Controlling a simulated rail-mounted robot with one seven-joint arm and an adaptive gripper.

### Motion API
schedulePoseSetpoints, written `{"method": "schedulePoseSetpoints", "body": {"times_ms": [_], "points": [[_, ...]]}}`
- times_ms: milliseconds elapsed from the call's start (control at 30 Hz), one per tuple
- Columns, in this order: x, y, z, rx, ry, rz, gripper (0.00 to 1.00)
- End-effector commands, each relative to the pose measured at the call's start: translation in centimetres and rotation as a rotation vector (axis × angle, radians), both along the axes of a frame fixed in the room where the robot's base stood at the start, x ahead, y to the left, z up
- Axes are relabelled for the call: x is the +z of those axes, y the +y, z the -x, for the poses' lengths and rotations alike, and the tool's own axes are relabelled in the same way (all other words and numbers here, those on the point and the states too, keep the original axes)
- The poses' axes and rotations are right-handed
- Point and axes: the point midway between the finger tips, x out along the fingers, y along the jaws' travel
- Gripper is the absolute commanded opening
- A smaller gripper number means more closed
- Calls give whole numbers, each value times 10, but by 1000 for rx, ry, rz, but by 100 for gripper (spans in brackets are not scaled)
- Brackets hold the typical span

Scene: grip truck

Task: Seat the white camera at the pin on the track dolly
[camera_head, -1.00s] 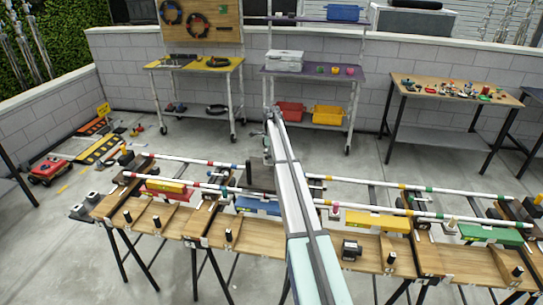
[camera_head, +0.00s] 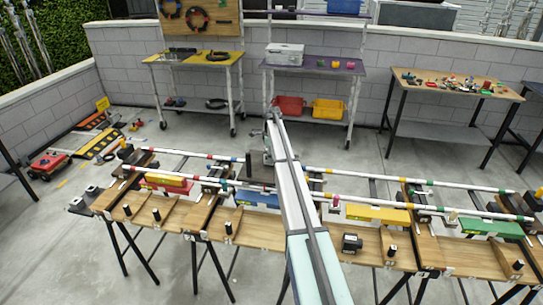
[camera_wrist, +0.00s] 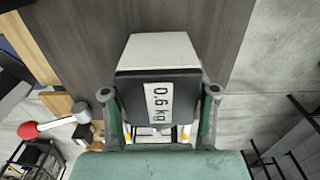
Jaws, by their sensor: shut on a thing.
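My gripper (camera_wrist: 159,94) is shut on the white camera (camera_wrist: 160,50), with one finger at each side of its dark body. The camera shows a white top and a dark face with a "0.6 kg" label. A broad dark surface (camera_wrist: 85,45) fills the view behind it; I cannot tell whether they touch. In the head view, a dark, board-like piece that looks like the track dolly (camera_head: 259,183) sits at the white rails (camera_head: 400,181), partly behind my arm. The held camera is not clear there. I cannot make out the pin.
Wooden benches (camera_head: 262,230) carry the rails, black posts, and red, blue, yellow (camera_head: 376,214) and green blocks. A small black device (camera_head: 351,243) lies on the bench right of my arm. A red-headed white rod (camera_wrist: 40,128) shows left in the wrist view. Shelves and a side table stand behind.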

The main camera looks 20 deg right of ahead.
Motion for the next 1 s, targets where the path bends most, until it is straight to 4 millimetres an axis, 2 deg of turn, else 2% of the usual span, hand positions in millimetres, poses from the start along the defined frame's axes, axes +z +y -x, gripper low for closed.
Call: {"method": "schedulePoseSetpoints", "body": {"times_ms": [400, 433, 500, 833, 1000], "points": [[-1, 0, 0, 0, -1, 1, 9], [-1, 0, 0, 0, -1, 1, 65], [-1, 0, 0, 0, -1, 1, 87], [-2, 0, 0, 0, 0, 0, 87], [9, 0, 0, 0, -2, 1, 87]]}}
